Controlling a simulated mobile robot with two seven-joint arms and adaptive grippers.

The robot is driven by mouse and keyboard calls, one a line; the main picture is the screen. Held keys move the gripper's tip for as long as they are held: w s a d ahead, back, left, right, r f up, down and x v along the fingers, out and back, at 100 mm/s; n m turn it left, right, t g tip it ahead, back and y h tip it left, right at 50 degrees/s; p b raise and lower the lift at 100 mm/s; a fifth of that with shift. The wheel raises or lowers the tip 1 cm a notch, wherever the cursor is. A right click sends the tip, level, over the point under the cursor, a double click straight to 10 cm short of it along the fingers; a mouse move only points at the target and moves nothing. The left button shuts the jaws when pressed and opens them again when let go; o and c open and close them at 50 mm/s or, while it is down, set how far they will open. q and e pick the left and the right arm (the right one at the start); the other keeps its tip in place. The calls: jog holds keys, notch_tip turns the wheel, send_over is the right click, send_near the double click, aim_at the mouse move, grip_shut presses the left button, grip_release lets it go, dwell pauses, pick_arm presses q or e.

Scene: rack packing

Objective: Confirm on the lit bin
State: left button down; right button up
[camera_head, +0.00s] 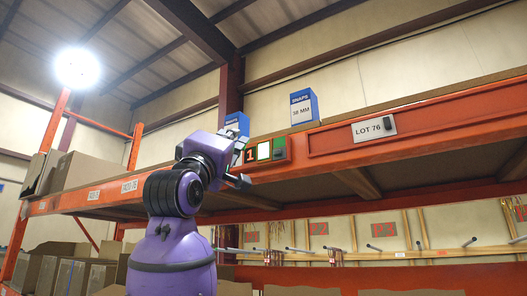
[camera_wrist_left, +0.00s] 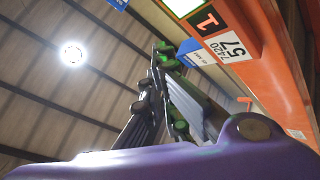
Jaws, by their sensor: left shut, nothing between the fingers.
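The bin's indicator unit (camera_head: 264,151) is on the orange shelf beam, with an orange "1", a bright lit panel and a dark button at its right end. In the left wrist view the lit panel (camera_wrist_left: 183,5) glows green-white at the top edge, beside the "1". My left gripper (camera_head: 239,152) is shut and empty, raised just left of the unit and partly overlapping its left side. In the left wrist view its shut fingers (camera_wrist_left: 163,52) point up, with green light on their tips. I cannot tell whether they touch anything. My right gripper is not in view.
Blue-and-white snaps boxes (camera_head: 304,108) stand on the shelf above the beam. A "LOT 76" label (camera_head: 374,129) is farther right on the beam. Cardboard boxes (camera_head: 85,171) sit on the left shelf. A bright lamp (camera_head: 77,68) hangs at upper left.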

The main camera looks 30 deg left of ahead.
pick_arm(q)
jog(key=shift+w+d, duration=0.2)
jog(key=shift+w, duration=2.35)
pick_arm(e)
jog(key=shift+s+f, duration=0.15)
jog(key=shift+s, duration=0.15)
pick_arm(q)
jog(key=shift+w, duration=0.15)
jog(key=shift+w, duration=0.3)
jog(key=shift+w, duration=0.45)
jog(key=shift+s, duration=0.85)
jog(key=s, duration=0.5)
jog(key=shift+a, duration=0.2)
